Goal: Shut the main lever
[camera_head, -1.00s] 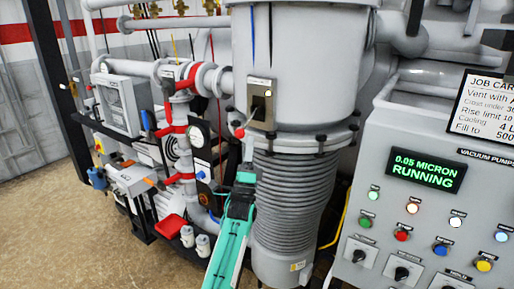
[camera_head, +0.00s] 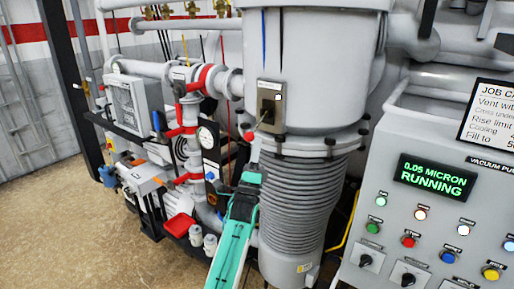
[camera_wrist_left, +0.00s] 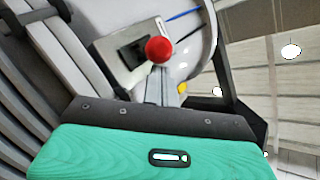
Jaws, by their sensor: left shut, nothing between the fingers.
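The main lever sits on a metal switch plate (camera_head: 270,102) on the side of the large grey vessel. Its thin arm slants down and left from a dark slot to a red knob (camera_head: 249,136). The red knob (camera_wrist_left: 160,50) also shows in the left wrist view, with the plate (camera_wrist_left: 112,46) behind it. My left gripper (camera_head: 255,150) is shut and empty just below the knob. In the wrist view the fingers (camera_wrist_left: 161,88) point at the knob and overlap its lower edge; I cannot tell whether they touch it. My right gripper is out of view.
A ribbed grey bellows (camera_head: 300,205) stands close to the right of my left arm. Pipes, red valves and a gauge panel (camera_head: 208,150) crowd the left side. A control panel (camera_head: 385,150) reading "0.05 micron running" stands at right. The floor at lower left (camera_head: 110,245) is clear.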

